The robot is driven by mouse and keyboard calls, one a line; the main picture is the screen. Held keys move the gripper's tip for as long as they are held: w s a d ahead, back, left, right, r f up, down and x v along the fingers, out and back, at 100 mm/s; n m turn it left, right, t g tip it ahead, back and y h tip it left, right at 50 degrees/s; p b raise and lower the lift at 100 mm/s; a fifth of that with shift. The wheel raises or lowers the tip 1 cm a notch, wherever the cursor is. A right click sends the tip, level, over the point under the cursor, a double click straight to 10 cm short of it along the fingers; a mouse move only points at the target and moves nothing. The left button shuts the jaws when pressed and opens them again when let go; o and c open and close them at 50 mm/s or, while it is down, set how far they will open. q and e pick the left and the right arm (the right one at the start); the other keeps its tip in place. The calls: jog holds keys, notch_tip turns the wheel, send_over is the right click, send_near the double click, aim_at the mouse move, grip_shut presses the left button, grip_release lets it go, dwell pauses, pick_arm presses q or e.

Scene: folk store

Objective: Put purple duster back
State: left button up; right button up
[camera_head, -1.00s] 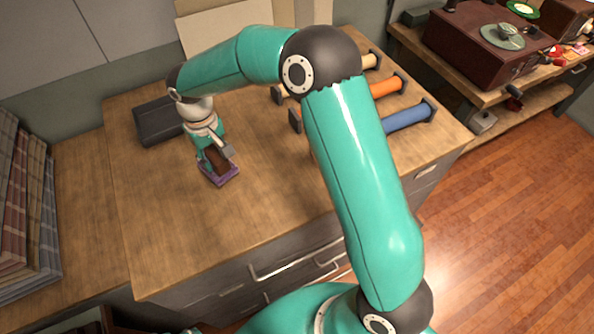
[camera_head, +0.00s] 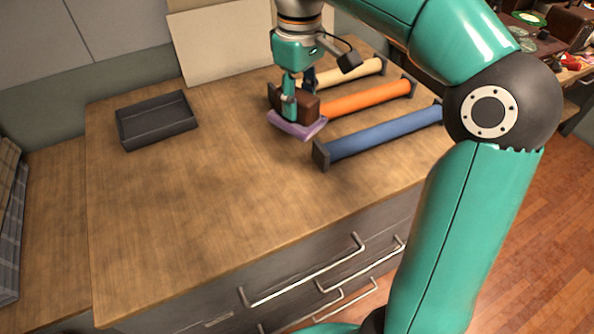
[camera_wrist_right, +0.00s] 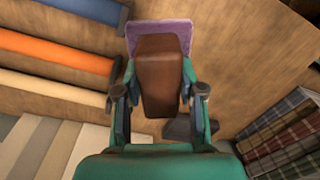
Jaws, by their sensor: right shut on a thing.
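The purple duster has a brown block handle and a purple pad (camera_head: 297,126). My right gripper (camera_head: 298,98) is shut on the brown handle, beside the left ends of the rolls in the head view. In the right wrist view the brown handle (camera_wrist_right: 160,75) sits between the two fingers (camera_wrist_right: 158,92), with the purple pad (camera_wrist_right: 160,32) beyond it. Whether the pad touches the tabletop I cannot tell. A dark open tray (camera_head: 157,121) lies at the back left of the counter and looks empty. My left gripper is not in view.
Orange (camera_head: 365,98), blue (camera_head: 385,133) and cream (camera_head: 345,73) rolls lie on the counter at right, close to my right gripper. The wooden counter (camera_head: 190,210) is clear at centre and left. Folded plaid cloth (camera_head: 12,230) stands at the left edge.

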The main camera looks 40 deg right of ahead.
notch_tip(320, 180, down, 16)
jog(key=shift+f+b, duration=0.25)
jog(key=shift+b, duration=0.65)
jog(key=shift+f, duration=0.15)
jog(key=o, duration=1.1)
notch_tip(320, 180, up, 12)
jog(key=shift+r+p, duration=0.2)
jog(key=shift+p, duration=0.5)
